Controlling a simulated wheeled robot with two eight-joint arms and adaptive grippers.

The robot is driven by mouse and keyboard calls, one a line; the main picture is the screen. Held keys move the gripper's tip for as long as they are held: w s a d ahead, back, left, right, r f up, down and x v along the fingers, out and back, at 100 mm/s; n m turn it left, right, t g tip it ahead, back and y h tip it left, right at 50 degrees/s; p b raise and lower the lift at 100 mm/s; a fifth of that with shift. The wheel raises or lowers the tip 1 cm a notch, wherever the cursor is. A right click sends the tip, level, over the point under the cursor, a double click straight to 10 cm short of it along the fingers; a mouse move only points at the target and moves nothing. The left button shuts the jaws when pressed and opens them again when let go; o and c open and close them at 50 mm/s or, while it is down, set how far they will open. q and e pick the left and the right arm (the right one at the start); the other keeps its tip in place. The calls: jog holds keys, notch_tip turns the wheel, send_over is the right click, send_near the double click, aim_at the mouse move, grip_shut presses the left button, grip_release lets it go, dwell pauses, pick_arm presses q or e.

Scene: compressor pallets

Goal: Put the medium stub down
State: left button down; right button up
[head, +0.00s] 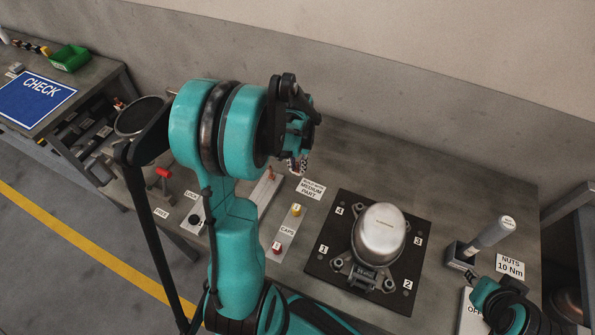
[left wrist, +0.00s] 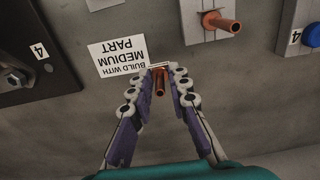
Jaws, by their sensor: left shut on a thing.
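My left gripper (head: 299,165) hangs over the workbench, beside the white card reading "BUILD WITH MEDIUM PART" (head: 312,188). In the left wrist view its two fingers (left wrist: 163,80) are shut on a short copper stub (left wrist: 160,82), which points toward the camera. The card (left wrist: 117,58) lies just left of the fingertips there. Another copper stub (left wrist: 222,23) stands in a grey holder (left wrist: 198,30), apart from the gripper. Whether the held stub touches the bench cannot be told. My right gripper is not clearly seen; only a teal and black arm part shows at lower right.
A silver compressor (head: 380,232) stands on a black pallet (head: 412,262) with numbered corners. A strip with caps (head: 285,230) lies left of it. A nut tool (head: 490,235) stands at right. A blue CHECK mat (head: 38,95) and green bin (head: 70,58) are on the far-left table.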

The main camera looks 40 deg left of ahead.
pick_arm(q)
notch_tip(320, 180, down, 2)
jog(key=shift+f, duration=0.2)
jog(key=shift+b, duration=0.3)
jog(key=shift+f, duration=0.15)
jog(key=c, duration=1.4)
grip_release()
jog(key=shift+c, duration=0.2)
